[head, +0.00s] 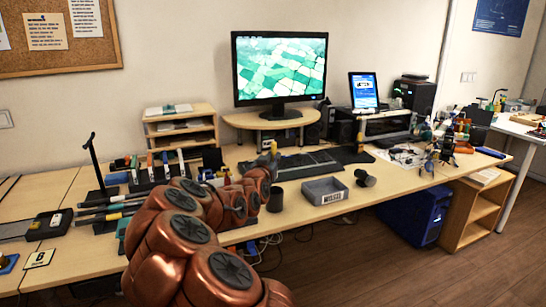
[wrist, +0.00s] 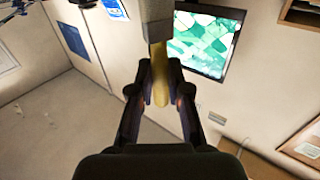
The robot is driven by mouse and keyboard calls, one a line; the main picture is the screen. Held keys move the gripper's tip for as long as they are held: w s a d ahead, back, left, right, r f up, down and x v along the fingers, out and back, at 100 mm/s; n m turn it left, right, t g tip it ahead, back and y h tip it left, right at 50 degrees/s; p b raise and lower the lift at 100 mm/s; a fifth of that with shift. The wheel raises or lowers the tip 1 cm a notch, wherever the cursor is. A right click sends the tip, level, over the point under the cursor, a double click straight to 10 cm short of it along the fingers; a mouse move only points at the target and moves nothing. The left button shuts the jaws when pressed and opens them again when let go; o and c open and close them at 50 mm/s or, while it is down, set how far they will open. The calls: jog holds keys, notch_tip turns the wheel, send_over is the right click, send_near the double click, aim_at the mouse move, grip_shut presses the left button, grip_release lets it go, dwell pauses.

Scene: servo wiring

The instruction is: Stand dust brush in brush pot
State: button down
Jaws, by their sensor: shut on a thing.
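My gripper (wrist: 160,88) is shut on the dust brush, whose yellow handle (wrist: 161,106) lies between the two fingers in the wrist view. The brush's wider grey part (wrist: 157,22) runs to the top edge of that view. In the head view a small yellow part of the brush (head: 274,147) shows above my gripper (head: 268,164); the rest is hidden or too small to tell. A dark round pot (head: 275,200), which looks like the brush pot, stands upright on the desk just below my gripper in the picture. The brush is apart from it.
A grey labelled bin (head: 325,198) stands right of the pot, with a dark cup-like object (head: 364,178) beyond it. A keyboard (head: 304,164) and monitor (head: 280,67) are behind. Several tools stand in a rack (head: 152,172) at left. Bare desk (head: 410,187) lies right of the bin.

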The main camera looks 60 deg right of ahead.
notch_tip(320, 180, down, 10)
jog(key=b, duration=0.4)
jog(key=shift+r, duration=0.25)
dwell(0.5)
jog(key=shift+s, duration=0.1)
jog(key=c, duration=1)
grip_release()
jog(key=shift+c, duration=0.2)
jog(key=v, duration=0.7)
jog(key=shift+a, duration=0.2)
